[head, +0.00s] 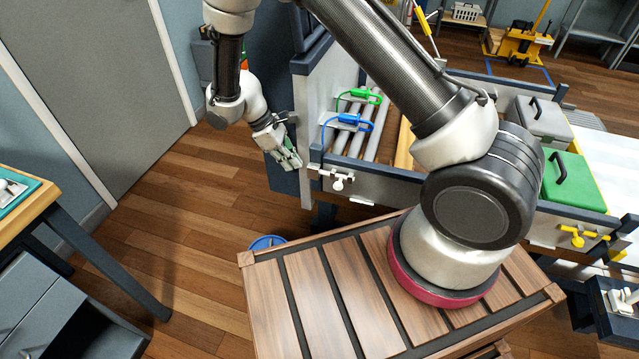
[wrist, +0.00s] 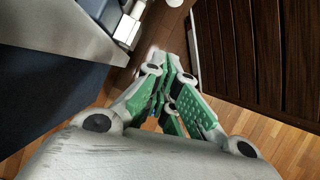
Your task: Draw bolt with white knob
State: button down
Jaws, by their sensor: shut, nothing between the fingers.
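The white knob (head: 338,185) hangs on the bolt (head: 325,172), which is mounted on the near rail of the grey and dark blue frame, at its left end. My gripper (head: 294,165) is just left of the bolt, apart from the knob. In the wrist view the green and white fingers of my gripper (wrist: 172,62) come together at the tips, with nothing between them.
The frame's upright panel (head: 312,110) stands behind the bolt. Blue (head: 352,122) and green (head: 362,95) handled items lie on the rails inside. A yellow knob (head: 577,236) is at the right of the near rail. Open wooden floor (head: 190,230) lies to the left.

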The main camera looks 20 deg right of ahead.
jog(key=s+d+f, duration=0.3)
jog(key=d+f, duration=0.4)
jog(key=f, duration=0.1)
jog(key=shift+s+d, duration=0.3)
jog(key=shift+d, duration=0.05)
jog(key=shift+f, duration=0.1)
